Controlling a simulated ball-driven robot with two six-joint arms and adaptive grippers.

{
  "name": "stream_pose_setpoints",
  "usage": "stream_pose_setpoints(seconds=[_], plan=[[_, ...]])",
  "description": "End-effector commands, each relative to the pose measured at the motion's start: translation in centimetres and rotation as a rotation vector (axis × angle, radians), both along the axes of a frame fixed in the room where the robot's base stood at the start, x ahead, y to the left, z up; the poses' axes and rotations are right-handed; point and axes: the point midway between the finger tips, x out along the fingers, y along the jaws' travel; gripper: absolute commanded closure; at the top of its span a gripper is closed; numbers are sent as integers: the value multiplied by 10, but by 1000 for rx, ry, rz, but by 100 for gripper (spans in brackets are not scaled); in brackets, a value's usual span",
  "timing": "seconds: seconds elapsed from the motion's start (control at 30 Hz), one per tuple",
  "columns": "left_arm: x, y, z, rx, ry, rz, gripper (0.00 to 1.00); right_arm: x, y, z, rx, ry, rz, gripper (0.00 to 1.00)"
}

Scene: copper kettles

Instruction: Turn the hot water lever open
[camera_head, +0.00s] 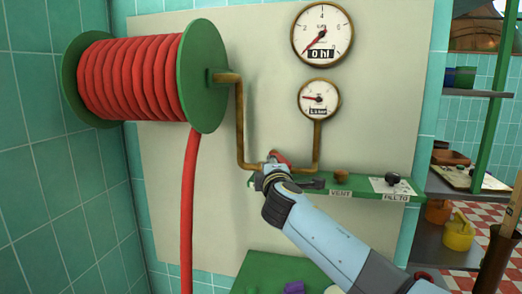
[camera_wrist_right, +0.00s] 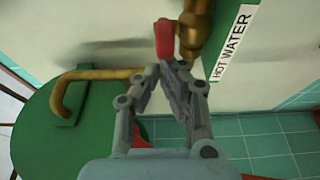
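The red hot water lever (camera_head: 279,157) sits on the brass pipework at the left end of the green shelf. In the right wrist view the lever (camera_wrist_right: 164,38) hangs beside a brass valve (camera_wrist_right: 195,25), next to a "HOT WATER" label (camera_wrist_right: 232,42). My right gripper (camera_wrist_right: 164,68) has its fingertips drawn close together at the lever's lower end. I cannot tell whether they touch it or pinch it. In the head view my right gripper (camera_head: 270,177) covers the valve and part of the lever. My left gripper is out of view.
A green reel (camera_head: 205,75) with a red hose (camera_head: 188,215) hangs at the left. Two gauges (camera_head: 321,35) (camera_head: 319,98) are above the lever. The green shelf (camera_head: 350,188) carries a "VENT" label and a black knob (camera_head: 392,178). A green surface (camera_head: 262,270) lies below.

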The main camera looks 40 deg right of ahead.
Motion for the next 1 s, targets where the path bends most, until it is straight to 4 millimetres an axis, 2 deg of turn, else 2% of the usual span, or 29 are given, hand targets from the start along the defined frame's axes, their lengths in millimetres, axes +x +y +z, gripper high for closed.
stream_pose_setpoints(seconds=[0.03,0.1,0.3,0.47,0.8,1.0], plan=[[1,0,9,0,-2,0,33,-5,-6,5,-9,3,41,100],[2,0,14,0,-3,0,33,-9,-12,4,-8,3,109,100],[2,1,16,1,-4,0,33,-20,-29,0,-8,4,300,100],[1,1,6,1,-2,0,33,-25,-44,-4,-8,5,451,100],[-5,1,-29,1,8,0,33,-29,-76,-5,-3,4,751,100],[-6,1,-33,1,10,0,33,-29,-89,-2,1,1,787,100]])
